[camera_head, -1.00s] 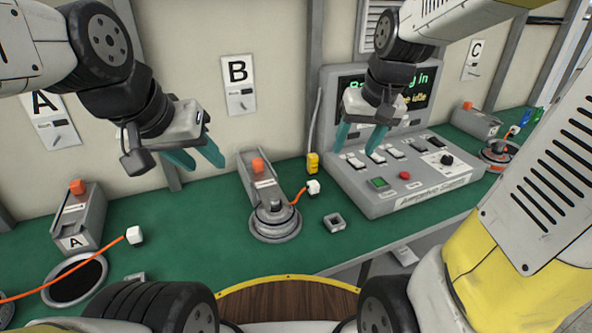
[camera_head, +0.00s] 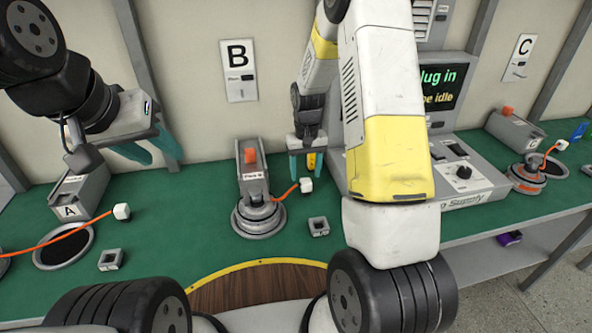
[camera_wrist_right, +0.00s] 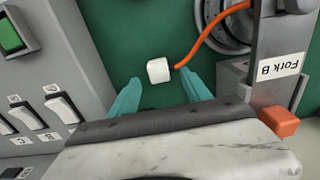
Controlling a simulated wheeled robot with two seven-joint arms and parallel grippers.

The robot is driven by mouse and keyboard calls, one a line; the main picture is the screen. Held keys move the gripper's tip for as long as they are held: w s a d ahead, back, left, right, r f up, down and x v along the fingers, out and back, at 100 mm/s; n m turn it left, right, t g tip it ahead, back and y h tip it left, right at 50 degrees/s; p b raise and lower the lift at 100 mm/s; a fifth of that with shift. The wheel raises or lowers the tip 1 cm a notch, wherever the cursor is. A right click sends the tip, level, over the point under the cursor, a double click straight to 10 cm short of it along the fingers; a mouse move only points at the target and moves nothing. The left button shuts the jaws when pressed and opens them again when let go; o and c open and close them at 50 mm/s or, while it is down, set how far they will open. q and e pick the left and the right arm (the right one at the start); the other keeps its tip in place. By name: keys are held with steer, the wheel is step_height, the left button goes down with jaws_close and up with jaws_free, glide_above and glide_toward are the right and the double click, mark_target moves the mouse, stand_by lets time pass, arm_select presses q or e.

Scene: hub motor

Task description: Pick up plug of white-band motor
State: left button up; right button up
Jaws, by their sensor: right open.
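A grey motor (camera_head: 258,216) stands at the foot of Fork B (camera_head: 252,170); I cannot make out a white band. Its orange cable ends in a white cube-shaped plug (camera_head: 306,185) on the green bench. In the right wrist view the plug (camera_wrist_right: 159,70) lies just beyond and between the teal fingertips, apart from both. My right gripper (camera_head: 305,168) is open and empty, just behind and above the plug. My left gripper (camera_head: 164,157) is open and empty, above the bench near Fork A.
The power supply console (camera_head: 475,185) stands right of the plug, partly hidden by my right arm. A small square socket (camera_head: 318,227) lies in front of the plug. Another white plug (camera_head: 122,211) lies at left. An orange-banded motor (camera_head: 527,175) sits at station C.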

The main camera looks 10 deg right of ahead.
mark_target(306, 180)
step_height(306, 180, down, 4)
steer(key=shift+s+d+f, duration=0.1)
steer(key=shift+f, duration=0.15)
steer(key=shift+c, duration=0.3)
jaws_close()
